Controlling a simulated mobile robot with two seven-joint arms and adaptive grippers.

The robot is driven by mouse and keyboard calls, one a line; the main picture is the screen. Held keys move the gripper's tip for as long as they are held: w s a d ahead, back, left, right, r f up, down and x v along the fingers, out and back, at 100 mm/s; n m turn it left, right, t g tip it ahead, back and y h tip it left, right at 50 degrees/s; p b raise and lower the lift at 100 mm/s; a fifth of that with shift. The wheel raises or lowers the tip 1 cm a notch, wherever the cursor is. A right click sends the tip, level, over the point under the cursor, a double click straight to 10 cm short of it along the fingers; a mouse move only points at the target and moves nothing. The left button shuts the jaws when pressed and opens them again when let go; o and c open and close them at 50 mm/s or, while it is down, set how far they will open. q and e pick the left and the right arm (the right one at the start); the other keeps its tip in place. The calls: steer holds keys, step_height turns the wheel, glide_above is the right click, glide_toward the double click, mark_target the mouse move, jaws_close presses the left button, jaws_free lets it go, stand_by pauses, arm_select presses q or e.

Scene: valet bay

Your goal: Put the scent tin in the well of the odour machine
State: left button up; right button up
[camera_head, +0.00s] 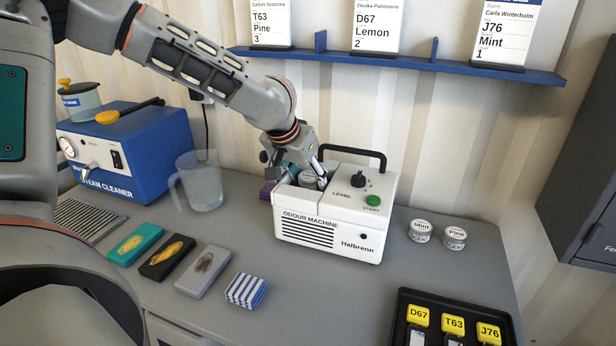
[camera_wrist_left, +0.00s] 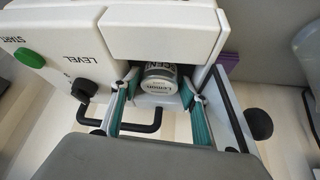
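The white odour machine (camera_head: 330,222) stands on the grey bench, with its open well in the left part of its top. A small round scent tin (camera_head: 308,178) with a white label is at the well. In the left wrist view the tin (camera_wrist_left: 160,82) reads Lemon and sits between white walls. My left gripper (camera_head: 306,172) reaches down from above into the well. Its teal-padded fingers (camera_wrist_left: 160,88) lie on either side of the tin, very close to it. Whether they press on it, and how deep the tin sits, I cannot tell. My right gripper is out of view.
Mint (camera_head: 420,231) and Pine (camera_head: 454,238) tins stand right of the machine. A black handle (camera_head: 352,155) rises behind its top. A clear jug (camera_head: 201,184) and blue steam cleaner (camera_head: 125,145) stand left.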

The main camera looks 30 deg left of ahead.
arm_select(q)
steer(key=shift+s+r, duration=0.1)
steer(key=shift+r, duration=0.4)
steer(key=p+v, duration=0.2)
steer(key=v, duration=0.9)
steer(key=shift+s, duration=0.15)
